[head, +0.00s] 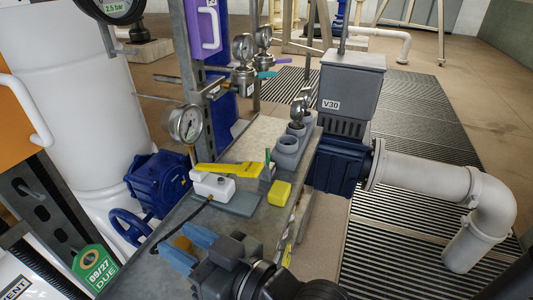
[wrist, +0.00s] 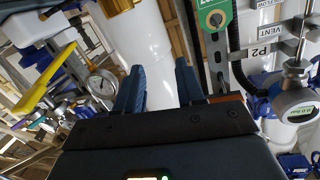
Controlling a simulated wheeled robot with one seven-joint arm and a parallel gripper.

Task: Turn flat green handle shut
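Which one is the task's handle I cannot tell for sure, and neither shows clearly in the wrist view. My gripper (head: 187,248) is low in the head view, well below and nearer than both handles. In the wrist view my gripper (wrist: 159,88) has its two blue fingers apart, with nothing held between them.
A yellow lever (head: 228,169) on a white valve, a yellow block (head: 279,193) and grey cups (head: 288,150) are on the bench. A dial gauge (head: 188,124) stands at its left. A grey V30 box (head: 350,90) and white pipe (head: 430,175) are right. A green tag (head: 95,268) hangs lower left.

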